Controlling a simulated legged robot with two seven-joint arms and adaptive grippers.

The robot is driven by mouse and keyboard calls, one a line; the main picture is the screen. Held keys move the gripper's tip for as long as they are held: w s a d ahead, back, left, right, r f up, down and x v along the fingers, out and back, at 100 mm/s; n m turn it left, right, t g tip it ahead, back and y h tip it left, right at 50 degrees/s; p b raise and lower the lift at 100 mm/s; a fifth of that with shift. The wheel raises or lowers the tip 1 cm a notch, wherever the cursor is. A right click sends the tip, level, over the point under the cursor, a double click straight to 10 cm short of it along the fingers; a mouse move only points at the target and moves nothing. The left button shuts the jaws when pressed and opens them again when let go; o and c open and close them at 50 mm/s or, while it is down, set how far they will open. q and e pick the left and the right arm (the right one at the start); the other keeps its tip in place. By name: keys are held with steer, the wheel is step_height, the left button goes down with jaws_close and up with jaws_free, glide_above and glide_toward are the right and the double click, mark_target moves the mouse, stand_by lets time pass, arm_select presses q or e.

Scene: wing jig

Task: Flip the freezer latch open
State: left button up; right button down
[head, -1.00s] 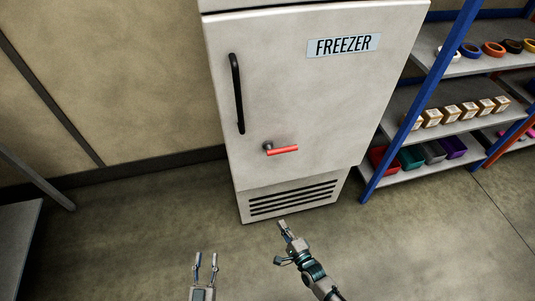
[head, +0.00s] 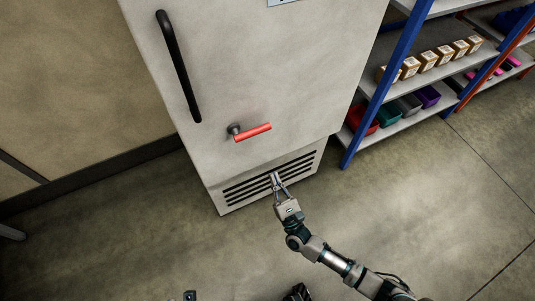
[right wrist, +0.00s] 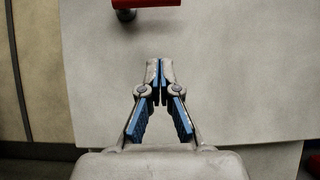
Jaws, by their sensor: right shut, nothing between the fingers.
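The freezer (head: 255,70) is a white cabinet with a black vertical handle (head: 179,65) at its left. The freezer latch (head: 252,132) is a red bar on a grey pivot, low on the door, lying nearly level with its right end slightly higher. My right gripper (head: 275,176) is shut and empty, below the latch and in front of the vent grille. In the right wrist view, the shut fingertips (right wrist: 160,64) point up toward the latch (right wrist: 146,3), with a gap between. Only a small piece, seemingly my left gripper (head: 190,296), shows at the bottom edge.
A shelf rack with blue posts (head: 380,85) stands right of the freezer, holding small boxes (head: 430,60) and coloured bins (head: 385,114). A beige wall (head: 75,75) is at the left. The floor (head: 110,230) in front is clear.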

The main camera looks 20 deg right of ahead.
steer(key=s+r+x, duration=0.1)
steer(key=r+x, duration=0.1)
steer(key=x, duration=1)
steer(key=shift+r, duration=0.2)
steer(key=shift+s, duration=0.1)
steer(key=shift+d+r+n+y, duration=0.2)
steer(key=shift+r+n+y, duration=0.05)
steer(key=shift+n+y, duration=0.5)
